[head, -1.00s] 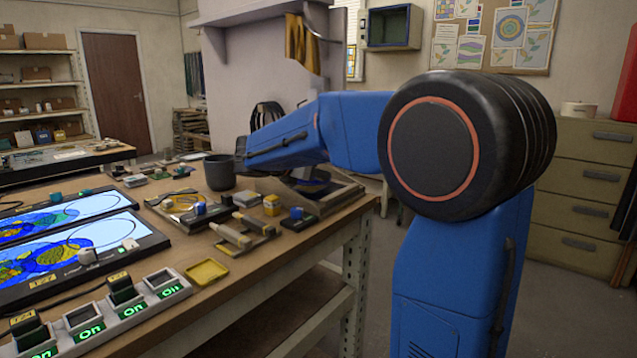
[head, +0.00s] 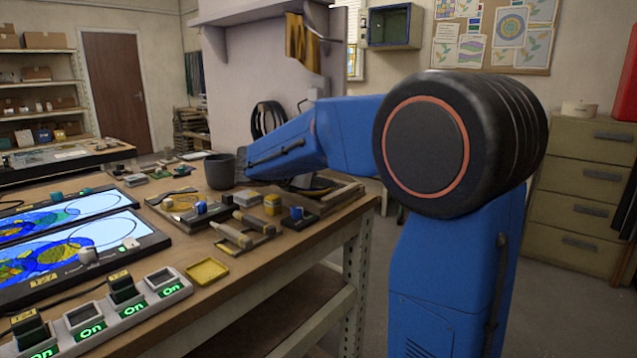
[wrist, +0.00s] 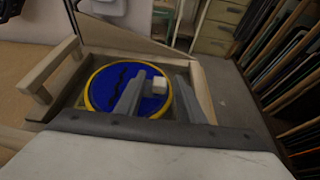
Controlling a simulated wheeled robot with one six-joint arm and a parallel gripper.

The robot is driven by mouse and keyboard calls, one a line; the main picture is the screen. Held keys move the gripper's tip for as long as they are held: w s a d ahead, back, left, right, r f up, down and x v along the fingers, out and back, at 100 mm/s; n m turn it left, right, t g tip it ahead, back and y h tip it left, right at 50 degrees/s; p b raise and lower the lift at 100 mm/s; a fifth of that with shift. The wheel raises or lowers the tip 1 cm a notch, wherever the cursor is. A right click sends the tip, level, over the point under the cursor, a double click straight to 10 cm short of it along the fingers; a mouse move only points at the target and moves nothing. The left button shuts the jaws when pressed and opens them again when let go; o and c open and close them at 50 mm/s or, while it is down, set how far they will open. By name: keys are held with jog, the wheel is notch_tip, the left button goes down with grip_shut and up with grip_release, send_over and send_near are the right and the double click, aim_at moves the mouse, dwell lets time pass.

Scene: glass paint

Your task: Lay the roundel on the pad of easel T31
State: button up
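The roundel (wrist: 101,88) is a deep blue disc with a yellow rim and a dark wavy line. In the wrist view it lies flat inside a wooden frame (wrist: 206,92). A small pale block (wrist: 158,83) shows between the two fingers, over the roundel; I cannot tell whether it is fixed to it. My gripper (wrist: 160,96) is open above the roundel, its fingers apart on either side of the block.
The workbench (head: 290,256) holds lit panels (head: 68,248), a dark cup (head: 220,171), a yellow tray (head: 207,271), brushes (head: 240,235) and a switch strip (head: 125,312). In the wrist view, a rack of upright panels (wrist: 285,65) stands at the right.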

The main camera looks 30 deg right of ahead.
jog(key=v, duration=1.2)
dwell(0.3)
